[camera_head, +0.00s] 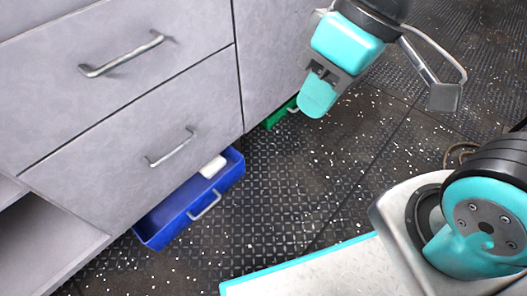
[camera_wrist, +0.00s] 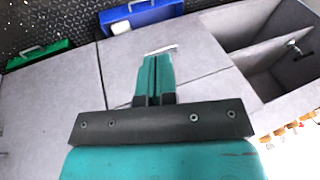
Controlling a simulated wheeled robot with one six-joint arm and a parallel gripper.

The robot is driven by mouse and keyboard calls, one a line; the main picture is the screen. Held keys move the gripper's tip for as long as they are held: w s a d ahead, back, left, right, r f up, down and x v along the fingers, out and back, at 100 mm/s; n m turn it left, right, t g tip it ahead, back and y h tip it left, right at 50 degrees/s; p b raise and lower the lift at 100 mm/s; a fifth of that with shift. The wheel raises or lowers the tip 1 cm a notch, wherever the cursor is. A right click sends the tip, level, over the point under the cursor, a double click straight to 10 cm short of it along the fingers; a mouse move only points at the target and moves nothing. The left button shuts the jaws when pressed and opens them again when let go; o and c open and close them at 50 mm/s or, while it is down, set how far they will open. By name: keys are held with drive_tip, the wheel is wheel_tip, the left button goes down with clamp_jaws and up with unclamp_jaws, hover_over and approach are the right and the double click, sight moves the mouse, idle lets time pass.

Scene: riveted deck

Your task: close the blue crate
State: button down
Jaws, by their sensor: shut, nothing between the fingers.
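The blue crate (camera_head: 172,232) is a low drawer-like box pulled out from under the grey cabinet, with a metal handle (camera_head: 205,207) on its outer face. A white block (camera_head: 213,166) lies inside it near the right end. In the wrist view the blue crate (camera_wrist: 170,13) is at the top, partly cut off by the picture edge. My gripper (camera_head: 316,102) is up and to the right of the crate in the head view, apart from it. Its teal fingers (camera_wrist: 154,62) are together and empty, seen against the grey cabinet front in the wrist view.
A green crate (camera_head: 280,116) juts out from under the cabinet farther right; it also shows in the wrist view (camera_wrist: 38,55). The grey cabinet has drawer handles (camera_head: 122,54) (camera_head: 170,148) above the blue crate. Dark patterned floor (camera_head: 280,195) in front is clear. An open shelf (camera_head: 40,235) is at left.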

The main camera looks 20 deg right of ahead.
drive_tip(key=w+a+f+y, duration=0.2)
drive_tip(key=w+a+f, duration=0.25)
drive_tip(key=w, duration=0.45)
drive_tip(key=m+t+y, duration=0.5)
drive_tip(key=m, duration=0.4)
hover_over(237, 165)
drive_tip(key=s+a, duration=0.1)
drive_tip(key=s, duration=0.4)
wheel_tip(237, 165, down, 24)
wheel_tip(237, 165, down, 10)
drive_tip(key=d+m+t+b, duration=0.1)
drive_tip(key=d+m+t, duration=0.2)
drive_tip(key=m, duration=0.1)
drive_tip(key=s+d+f+m+t+h, duration=0.1)
drive_tip(key=s+d+f+m+h, duration=0.25)
drive_tip(key=f, duration=0.35)
drive_tip(key=s+d+f+m+t+h, duration=0.1)
drive_tip(key=s+d+f+m+h, duration=0.1)
drive_tip(key=s+f, duration=0.35)
drive_tip(key=shift+w+r+b+x, duration=0.2)
drive_tip(key=shift+b+x, duration=2.25)
drive_tip(key=shift+b, duration=0.65)
drive_tip(key=shift+w+r+b+x, duration=0.15)
drive_tip(key=shift+r+b+x, duration=0.05)
drive_tip(key=shift+b+x, duration=2.6)
drive_tip(key=shift+w+r+b+x, duration=0.25)
drive_tip(key=shift+b+x, duration=1.85)
drive_tip(key=shift+b, duration=1.3)
